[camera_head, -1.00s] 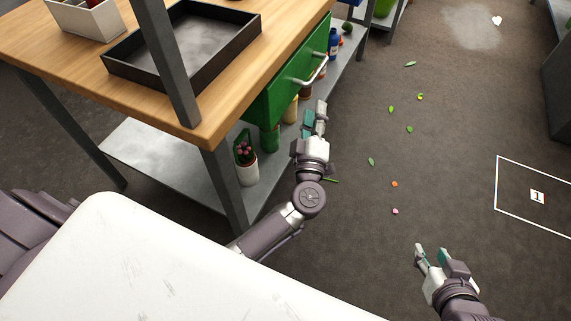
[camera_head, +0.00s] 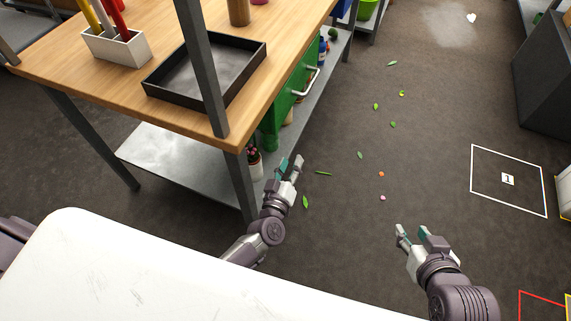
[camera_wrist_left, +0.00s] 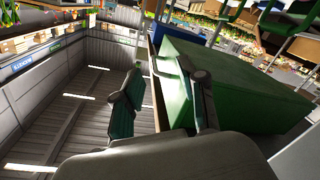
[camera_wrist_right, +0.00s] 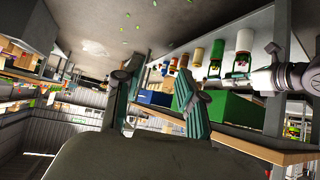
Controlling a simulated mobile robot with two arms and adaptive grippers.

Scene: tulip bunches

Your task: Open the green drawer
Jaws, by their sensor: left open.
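The green drawer (camera_head: 287,101) sits under the right edge of the wooden workbench and looks flush with it. Its pale bar handle (camera_head: 307,83) faces the aisle. My left gripper (camera_head: 290,166) is open and empty, below and nearer than the handle, apart from it. In the left wrist view the green drawer (camera_wrist_left: 235,85) fills the right side, partly behind one finger. My right gripper (camera_head: 418,240) is open and empty over the floor, well right of the bench. The right wrist view also shows the green drawer (camera_wrist_right: 235,111) and my left gripper (camera_wrist_right: 275,76).
The workbench (camera_head: 165,115) carries a black tray (camera_head: 165,95) and a white pen holder (camera_head: 115,50). A grey post (camera_head: 203,70) rises at its near corner. A lower shelf (camera_head: 180,160) holds pots. A white surface (camera_head: 130,270) is in front.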

